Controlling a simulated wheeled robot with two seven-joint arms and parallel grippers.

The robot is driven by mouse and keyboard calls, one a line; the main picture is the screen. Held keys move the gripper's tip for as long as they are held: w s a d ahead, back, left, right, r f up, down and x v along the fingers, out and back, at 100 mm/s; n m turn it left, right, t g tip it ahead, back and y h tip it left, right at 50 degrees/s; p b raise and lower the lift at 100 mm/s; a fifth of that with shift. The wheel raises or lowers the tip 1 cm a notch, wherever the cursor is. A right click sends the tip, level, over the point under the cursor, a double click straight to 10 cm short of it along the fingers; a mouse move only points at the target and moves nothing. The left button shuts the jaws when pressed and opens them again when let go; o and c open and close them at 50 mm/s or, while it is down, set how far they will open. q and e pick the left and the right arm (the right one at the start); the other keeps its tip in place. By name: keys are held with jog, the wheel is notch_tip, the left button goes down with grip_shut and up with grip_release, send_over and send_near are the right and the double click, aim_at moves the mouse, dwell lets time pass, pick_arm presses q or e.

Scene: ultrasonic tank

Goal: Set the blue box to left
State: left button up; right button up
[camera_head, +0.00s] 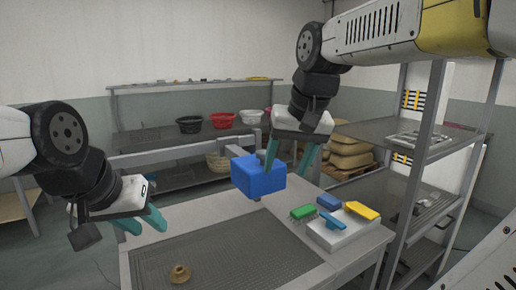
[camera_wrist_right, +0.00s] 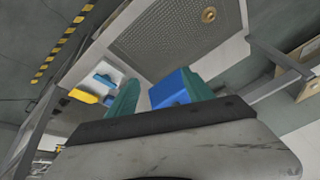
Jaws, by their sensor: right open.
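The blue box (camera_head: 258,178) is at the back of the grey table, below my right gripper; I cannot tell whether it rests on the table. My right gripper (camera_head: 286,170) is open, with teal fingers pointing down. Its left finger overlaps the box's top right part in the head view. In the right wrist view, the blue box (camera_wrist_right: 170,90) shows between the fingers of the gripper (camera_wrist_right: 160,88), close to the right finger, which hides part of it. My left gripper (camera_head: 142,224) is open and empty over the table's left side.
A white block (camera_head: 335,236) with small blue and yellow pieces stands on the table's right, beside a green piece (camera_head: 302,212). A brass-coloured round part (camera_head: 180,273) sits on the dark mesh mat (camera_head: 235,252). A metal shelf (camera_head: 405,185) stands at right. The table's left is mostly clear.

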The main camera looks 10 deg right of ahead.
jog(key=w+a+r+m+g, duration=0.15)
jog(key=w+r, duration=0.35)
jog(key=w, duration=0.5)
jog(key=m+g+h, duration=0.1)
jog(key=m+g, duration=0.1)
jog(key=g, duration=0.1)
send_over(263, 152)
jog(key=shift+r, duration=0.1)
jog(key=shift+w+m, duration=0.2)
jog(key=shift+m, duration=0.05)
notch_tip(263, 152, down, 8)
jog(key=shift+r, duration=0.1)
grip_shut()
